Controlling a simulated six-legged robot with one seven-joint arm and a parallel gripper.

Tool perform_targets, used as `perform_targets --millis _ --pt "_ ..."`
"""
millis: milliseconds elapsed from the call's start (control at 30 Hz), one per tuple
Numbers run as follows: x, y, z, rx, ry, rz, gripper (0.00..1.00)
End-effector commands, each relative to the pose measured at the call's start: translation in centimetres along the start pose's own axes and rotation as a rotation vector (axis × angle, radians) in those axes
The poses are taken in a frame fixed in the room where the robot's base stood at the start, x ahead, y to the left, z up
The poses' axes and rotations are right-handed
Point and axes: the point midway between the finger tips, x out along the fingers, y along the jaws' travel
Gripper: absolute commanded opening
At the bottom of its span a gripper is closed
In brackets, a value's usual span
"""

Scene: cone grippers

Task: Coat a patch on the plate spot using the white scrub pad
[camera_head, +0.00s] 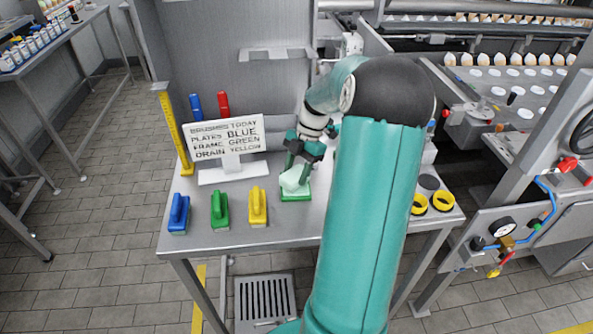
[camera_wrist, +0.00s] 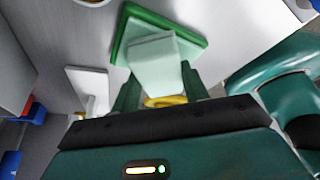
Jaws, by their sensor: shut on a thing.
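The pale, whitish-green scrub pad (camera_head: 291,181) is at the green square tray (camera_head: 296,197) on the steel table. My gripper (camera_head: 304,158) reaches down from above and is shut on the pad. In the wrist view the pad (camera_wrist: 152,48) sticks out between the two green fingers of my gripper (camera_wrist: 160,82), over the green tray (camera_wrist: 190,36). I cannot tell whether the pad touches the tray's bottom.
Blue (camera_head: 179,213), green (camera_head: 220,210) and yellow (camera_head: 257,206) brushes stand along the table's front left. A sign (camera_head: 228,140) behind them reads plates blue, frame green, drain yellow. Yellow rings (camera_head: 443,201) lie at the right. My arm covers the table's middle right.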

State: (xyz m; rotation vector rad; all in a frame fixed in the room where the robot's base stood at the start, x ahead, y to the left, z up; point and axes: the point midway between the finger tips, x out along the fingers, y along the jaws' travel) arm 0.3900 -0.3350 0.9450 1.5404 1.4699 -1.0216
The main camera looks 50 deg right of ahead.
Motion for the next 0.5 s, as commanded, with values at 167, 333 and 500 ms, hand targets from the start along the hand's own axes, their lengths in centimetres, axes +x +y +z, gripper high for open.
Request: perform_targets --millis 167,333,500 --pt "-1.4 0.1 -0.5 -0.001 -0.003 0.002 0.26" --pt "-2.5 0.0 -1.0 -0.001 -0.002 0.001 0.26" --pt "-3.7 0.1 -1.5 -0.001 -0.003 0.002 0.26"
